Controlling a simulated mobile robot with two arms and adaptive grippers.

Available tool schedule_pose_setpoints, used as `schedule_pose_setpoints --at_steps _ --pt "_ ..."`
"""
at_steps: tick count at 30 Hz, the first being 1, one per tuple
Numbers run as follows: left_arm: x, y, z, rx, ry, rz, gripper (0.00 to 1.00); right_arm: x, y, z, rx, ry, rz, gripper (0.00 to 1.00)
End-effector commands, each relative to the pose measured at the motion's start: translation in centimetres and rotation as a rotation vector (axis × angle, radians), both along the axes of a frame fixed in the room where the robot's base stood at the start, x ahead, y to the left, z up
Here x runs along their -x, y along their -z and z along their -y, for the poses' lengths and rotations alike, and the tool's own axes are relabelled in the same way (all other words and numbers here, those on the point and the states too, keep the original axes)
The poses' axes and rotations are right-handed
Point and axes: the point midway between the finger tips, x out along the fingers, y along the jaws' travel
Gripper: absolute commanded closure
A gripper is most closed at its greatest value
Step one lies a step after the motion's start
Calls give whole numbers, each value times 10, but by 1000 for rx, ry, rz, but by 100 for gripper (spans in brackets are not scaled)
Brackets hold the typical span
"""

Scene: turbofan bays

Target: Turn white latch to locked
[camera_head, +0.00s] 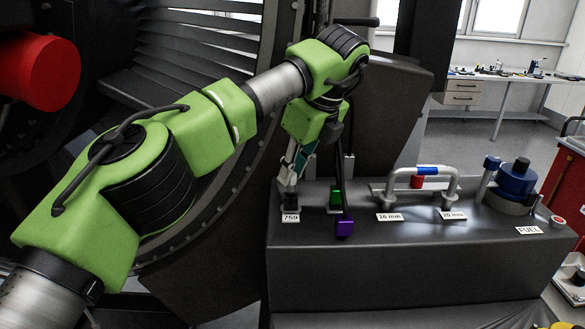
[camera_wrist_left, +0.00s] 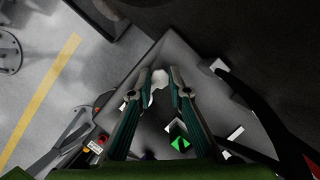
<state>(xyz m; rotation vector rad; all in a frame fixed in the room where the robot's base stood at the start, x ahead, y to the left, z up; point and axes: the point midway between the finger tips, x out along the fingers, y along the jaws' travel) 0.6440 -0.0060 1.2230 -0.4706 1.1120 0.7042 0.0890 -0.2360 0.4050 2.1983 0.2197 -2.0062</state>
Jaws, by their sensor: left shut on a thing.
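My left gripper (camera_head: 291,182) points down at the left end of the dark grey bench-like housing, just above the label 759 (camera_head: 291,217). In the left wrist view its two teal fingers (camera_wrist_left: 160,76) are closed in on a small white piece, the white latch (camera_wrist_left: 158,81), between the tips. The gripper is shut on it. In the head view the fingers and my arm cover the latch, so its turn angle cannot be told. My right gripper is not in view.
Close right of the gripper stand a green-marked part (camera_head: 335,198) and a purple-ended lever (camera_head: 344,228). Further right are a pipe handle (camera_head: 424,170) with red and blue bands and a blue fuel cap (camera_head: 516,180). The large fan (camera_head: 190,45) is behind my arm.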

Motion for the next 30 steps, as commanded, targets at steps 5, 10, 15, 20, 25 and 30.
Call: schedule_pose_setpoints --at_steps 5,10,15,20,25,30 --pt "-1 -1 0 0 -1 3 100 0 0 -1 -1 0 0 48" --pt "-1 -1 0 0 -1 3 66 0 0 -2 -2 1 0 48" --pt "0 -1 0 0 -1 2 66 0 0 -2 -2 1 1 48" --pt "0 -1 0 0 0 1 66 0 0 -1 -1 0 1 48" --pt "4 -16 5 0 -1 5 66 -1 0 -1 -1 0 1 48" --pt "12 -45 14 1 0 5 66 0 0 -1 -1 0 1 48"
